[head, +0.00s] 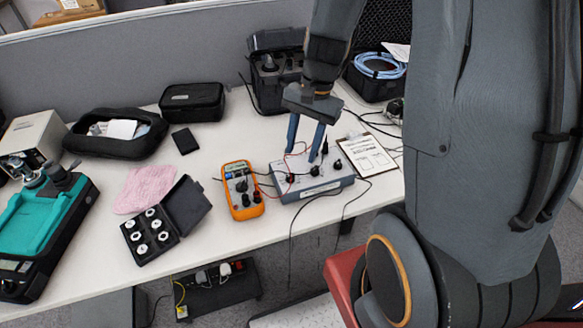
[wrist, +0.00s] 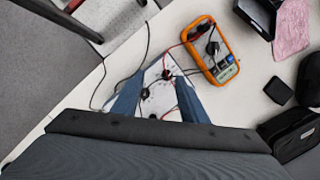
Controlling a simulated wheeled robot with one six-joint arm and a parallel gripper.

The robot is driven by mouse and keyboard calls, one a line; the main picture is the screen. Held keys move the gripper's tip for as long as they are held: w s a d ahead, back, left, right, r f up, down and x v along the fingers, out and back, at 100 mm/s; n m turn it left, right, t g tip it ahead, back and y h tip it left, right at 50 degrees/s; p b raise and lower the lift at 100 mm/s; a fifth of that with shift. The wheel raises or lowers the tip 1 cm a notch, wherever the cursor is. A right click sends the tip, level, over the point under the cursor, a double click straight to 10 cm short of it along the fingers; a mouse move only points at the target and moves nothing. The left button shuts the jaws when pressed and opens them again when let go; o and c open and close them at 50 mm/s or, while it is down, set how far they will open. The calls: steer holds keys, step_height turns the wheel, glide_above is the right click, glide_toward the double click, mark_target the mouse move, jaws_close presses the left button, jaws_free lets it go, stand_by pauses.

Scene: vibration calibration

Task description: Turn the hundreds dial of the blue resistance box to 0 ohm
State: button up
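The blue resistance box (head: 318,189) stands on the white table, right of the orange multimeter, with several black knobs and posts on its pale top. One dial knob (head: 314,171) shows near the middle; I cannot read its marks or tell which dial is hundreds. My gripper (head: 301,157) is above the box, fingers pointing down and spread apart, with nothing visibly held. In the wrist view, the pale box top (wrist: 154,98) lies between the two open fingers (wrist: 158,82); black knobs show there, and the gripper body hides the lower part of the view.
The orange multimeter (head: 242,191) is close on the left, with red and black leads running to the box. A clipboard (head: 367,154) lies at right. An open black case of weights (head: 150,232) and a pink cloth (head: 147,188) lie further left.

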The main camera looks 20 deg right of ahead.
mark_target(291, 174)
steer(key=shift+w+a+f+m+y+p, duration=0.2)
steer(key=shift+w+f+m+y+p, duration=0.25)
steer(key=shift+f+m, duration=1)
steer(key=shift+w+a+f+m+y+p, duration=0.15)
steer(key=shift+w+a+f+m+y, duration=0.35)
steer(key=shift+f, duration=2)
steer(key=shift+w+d+f+m+y+p, duration=0.25)
steer(key=shift+w+f+m, duration=0.55)
steer(key=shift+f, duration=1.15)
steer(key=shift+s+a, duration=0.1)
steer(key=shift+a, duration=0.1)
jaws_close()
steer(key=shift+n+g, duration=0.25)
steer(key=shift+g, duration=0.05)
steer(key=shift+w+a+n+g+h, duration=0.15)
steer(key=shift+n+g+h, duration=0.25)
steer(key=shift+n, duration=0.9)
steer(key=shift+w+d+n+g+h, duration=0.1)
steer(key=shift+n+g+h, duration=0.25)
steer(key=shift+n, duration=0.95)
